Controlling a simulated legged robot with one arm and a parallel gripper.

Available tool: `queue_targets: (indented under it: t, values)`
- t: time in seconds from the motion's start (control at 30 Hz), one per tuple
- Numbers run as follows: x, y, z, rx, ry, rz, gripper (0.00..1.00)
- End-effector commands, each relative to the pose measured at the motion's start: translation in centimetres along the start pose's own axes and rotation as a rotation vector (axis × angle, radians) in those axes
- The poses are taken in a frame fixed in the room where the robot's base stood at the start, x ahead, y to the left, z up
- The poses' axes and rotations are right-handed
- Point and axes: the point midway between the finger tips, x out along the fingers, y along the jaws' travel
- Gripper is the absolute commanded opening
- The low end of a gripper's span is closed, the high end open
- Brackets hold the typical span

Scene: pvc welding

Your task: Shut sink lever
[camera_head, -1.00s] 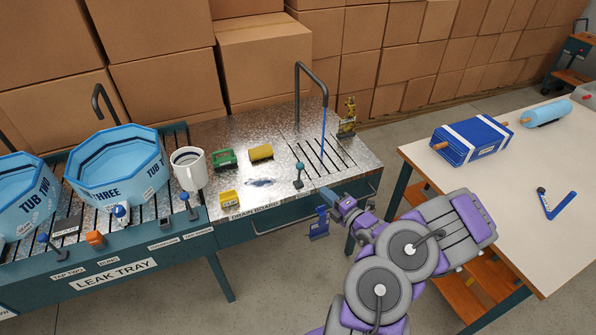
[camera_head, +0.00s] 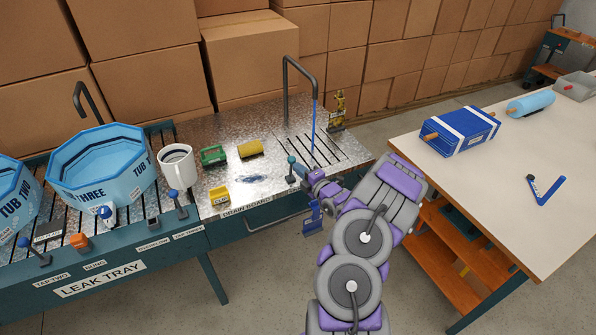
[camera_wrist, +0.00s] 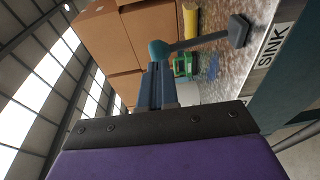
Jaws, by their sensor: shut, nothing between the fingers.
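The sink lever (camera_head: 291,170) stands near the front edge of the metal drain board (camera_head: 232,135), with a teal ball knob on a short stem. In the wrist view the lever's knob (camera_wrist: 158,51) is just past my fingertips, and its square base is by the SINK label (camera_wrist: 272,46). My gripper (camera_head: 303,172) is shut and empty, close to the right of the lever; I cannot tell whether it touches the knob. It also shows in the wrist view (camera_wrist: 157,70). The sink tap (camera_head: 287,80) has a thin blue stream (camera_head: 314,125) falling from its spout onto the slots.
A green block (camera_head: 213,156), a yellow roll (camera_head: 250,149) and a yellow block (camera_head: 219,196) lie on the drain board. A white mug (camera_head: 177,165) and blue tubs (camera_head: 102,170) stand left. A white-topped table (camera_head: 480,190) is right of my arm.

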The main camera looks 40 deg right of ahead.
Motion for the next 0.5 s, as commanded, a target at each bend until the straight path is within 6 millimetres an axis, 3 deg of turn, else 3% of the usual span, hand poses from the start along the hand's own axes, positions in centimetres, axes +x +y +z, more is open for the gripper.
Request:
queue_targets:
  t: [0.2,0.5]
  values:
    - [1.11,-0.04,0.24,-0.001,-0.001,0.001,0.00]
    - [1.15,0.14,-0.15,-0.003,-0.001,0.000,0.00]
